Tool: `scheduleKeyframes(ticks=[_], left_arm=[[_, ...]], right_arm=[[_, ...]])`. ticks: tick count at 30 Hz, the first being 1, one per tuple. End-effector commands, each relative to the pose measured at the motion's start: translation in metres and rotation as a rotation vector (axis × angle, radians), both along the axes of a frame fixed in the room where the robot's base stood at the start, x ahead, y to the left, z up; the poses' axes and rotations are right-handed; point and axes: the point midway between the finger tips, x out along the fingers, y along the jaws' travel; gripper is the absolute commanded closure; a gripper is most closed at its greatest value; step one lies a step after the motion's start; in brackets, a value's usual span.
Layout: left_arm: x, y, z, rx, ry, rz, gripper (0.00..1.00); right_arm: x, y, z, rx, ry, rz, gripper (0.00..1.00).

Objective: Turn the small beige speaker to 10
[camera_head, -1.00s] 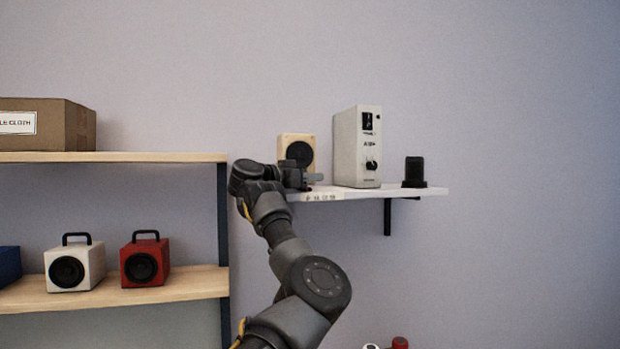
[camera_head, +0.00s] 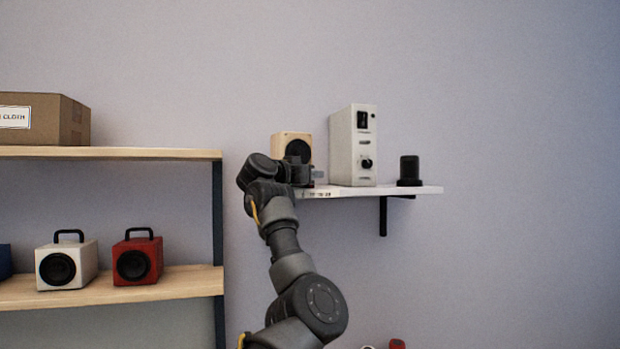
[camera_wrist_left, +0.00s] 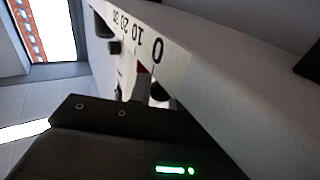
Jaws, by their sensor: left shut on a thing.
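The small beige speaker (camera_head: 290,139) stands upright at the left end of the white wall shelf (camera_head: 400,190). Its dark round cone shows, but its lower part is hidden behind my left gripper (camera_head: 309,176). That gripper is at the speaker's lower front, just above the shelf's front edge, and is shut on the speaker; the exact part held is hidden. In the left wrist view a number scale (camera_wrist_left: 135,38) runs from 0 upward along a white strip. A small red piece (camera_wrist_left: 143,69) shows beside it, near the 0 and 10. My right gripper is not seen.
A wooden rack at left holds a cardboard box (camera_head: 63,120), a white speaker (camera_head: 85,260) and a red speaker (camera_head: 153,258).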

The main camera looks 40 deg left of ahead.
Motion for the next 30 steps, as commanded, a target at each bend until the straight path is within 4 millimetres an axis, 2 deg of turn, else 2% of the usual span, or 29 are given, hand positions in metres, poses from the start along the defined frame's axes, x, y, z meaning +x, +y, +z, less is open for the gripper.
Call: scheduleKeyframes(ticks=[1,2,6,17,20,30], left_arm=[[0.000,0.000,0.000,-0.002,0.000,0.000,1.00],[0.000,0.000,0.000,-0.002,0.000,0.000,0.79],[0.000,0.000,0.000,-0.001,0.000,-0.001,0.60],[-0.005,0.001,-0.001,-0.001,-0.001,0.000,0.60],[-0.017,0.002,-0.003,0.001,-0.003,0.002,0.60],[-0.083,0.004,-0.004,0.001,-0.003,0.002,0.60]], right_arm=[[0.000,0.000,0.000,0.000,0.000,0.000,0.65],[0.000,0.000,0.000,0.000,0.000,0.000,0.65],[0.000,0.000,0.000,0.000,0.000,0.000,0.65],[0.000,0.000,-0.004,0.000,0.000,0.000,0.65],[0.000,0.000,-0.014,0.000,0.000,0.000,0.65],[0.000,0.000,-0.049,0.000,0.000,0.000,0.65]])
